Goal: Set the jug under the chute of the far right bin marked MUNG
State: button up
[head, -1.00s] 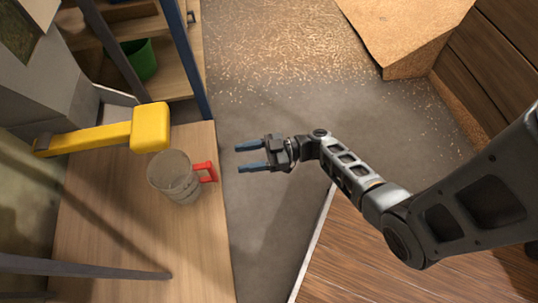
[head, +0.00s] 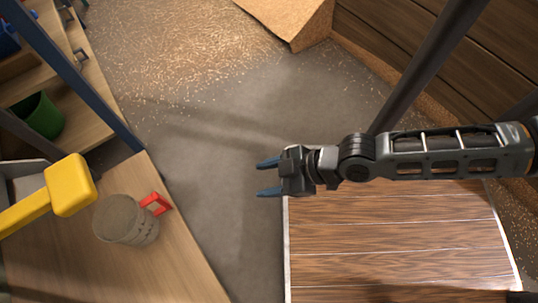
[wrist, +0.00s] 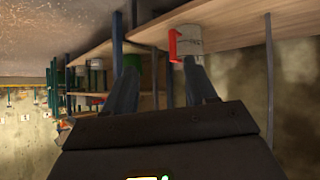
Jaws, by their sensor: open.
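The jug (head: 127,222) is a grey, cloudy cylinder with a red handle (head: 155,204). It stands upright on a wooden bench, beside a yellow-headed lever. The jug also shows in the wrist view (wrist: 190,41), past my fingertips, with its red handle on the left. My gripper (head: 266,177) is open and empty over the gap right of the bench, apart from the jug. The fingers also show in the wrist view (wrist: 162,78). I can make out no MUNG label or chute.
The wooden bench (head: 185,265) has a yellow lever (head: 70,185) on its left. Blue and dark posts and shelves with a green bucket (head: 40,115) stand at upper left. A plank platform (head: 400,245) lies at lower right. Grey floor between is clear; grain covers the floor behind.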

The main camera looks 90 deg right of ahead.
jog(key=a+r+t, duration=0.2)
jog(key=r, duration=0.7)
jog(key=a+r+m+t, duration=0.1)
jog(key=a+r+t, duration=0.1)
jog(key=r, duration=0.8)
jog(key=shift+a+t+y, duration=0.4)
jog(key=shift+a, duration=0.05)
